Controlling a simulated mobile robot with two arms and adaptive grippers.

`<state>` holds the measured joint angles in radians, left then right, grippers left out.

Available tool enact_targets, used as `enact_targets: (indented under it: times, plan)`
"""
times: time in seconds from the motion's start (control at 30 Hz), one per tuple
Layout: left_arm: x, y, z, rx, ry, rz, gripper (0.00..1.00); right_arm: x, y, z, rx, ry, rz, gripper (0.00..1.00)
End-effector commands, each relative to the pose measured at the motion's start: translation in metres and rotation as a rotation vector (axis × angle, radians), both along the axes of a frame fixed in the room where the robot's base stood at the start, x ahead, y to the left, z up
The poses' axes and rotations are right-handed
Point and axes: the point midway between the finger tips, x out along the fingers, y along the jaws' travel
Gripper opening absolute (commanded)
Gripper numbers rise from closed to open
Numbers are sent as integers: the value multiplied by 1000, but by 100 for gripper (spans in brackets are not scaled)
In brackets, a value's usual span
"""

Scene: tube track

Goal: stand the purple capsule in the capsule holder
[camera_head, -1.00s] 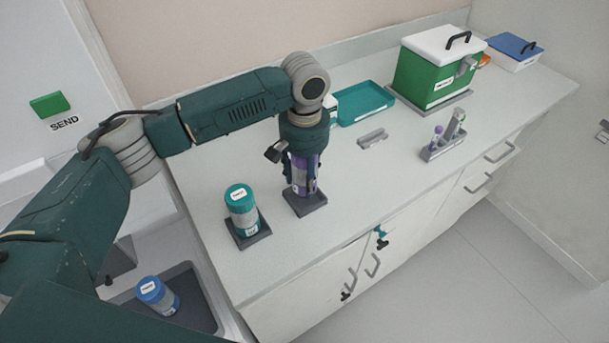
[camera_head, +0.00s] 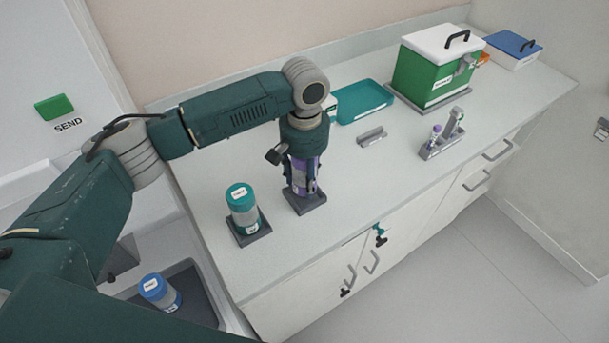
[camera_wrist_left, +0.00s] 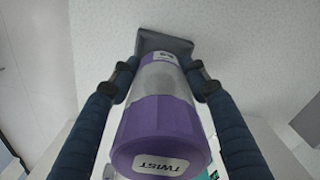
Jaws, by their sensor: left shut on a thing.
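The purple capsule (camera_head: 304,177) stands upright at the grey capsule holder (camera_head: 307,204) on the counter. In the left wrist view the purple capsule (camera_wrist_left: 160,130) shows its lid with a "TWIST" label, and the grey holder (camera_wrist_left: 164,42) lies at its far end. My left gripper (camera_head: 303,181) points down from above and is shut on the capsule, with a finger on each side. It also shows in the left wrist view (camera_wrist_left: 158,78). The fingers hide part of the capsule, and I cannot tell whether its base is fully seated. My right gripper is not in view.
A teal-lidded capsule (camera_head: 243,208) stands in another grey holder just left. A blue-lidded capsule (camera_head: 158,292) sits in a grey recess at lower left. A teal tray (camera_head: 362,102), a green box (camera_head: 432,78) and a tube rack (camera_head: 441,142) stand further right.

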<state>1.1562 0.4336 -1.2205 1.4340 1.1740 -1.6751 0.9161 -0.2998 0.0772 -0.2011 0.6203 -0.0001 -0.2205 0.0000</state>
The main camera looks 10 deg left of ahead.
Motion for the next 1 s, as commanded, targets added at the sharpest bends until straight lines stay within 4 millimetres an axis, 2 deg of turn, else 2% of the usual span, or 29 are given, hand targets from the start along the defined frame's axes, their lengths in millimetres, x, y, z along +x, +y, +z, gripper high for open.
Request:
enact_targets:
  times: [0.3,1.0]
  plan:
    - [0,0,-8,-1,0,0,14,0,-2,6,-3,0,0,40]
    - [1,0,-14,-1,-1,0,14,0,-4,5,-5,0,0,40]
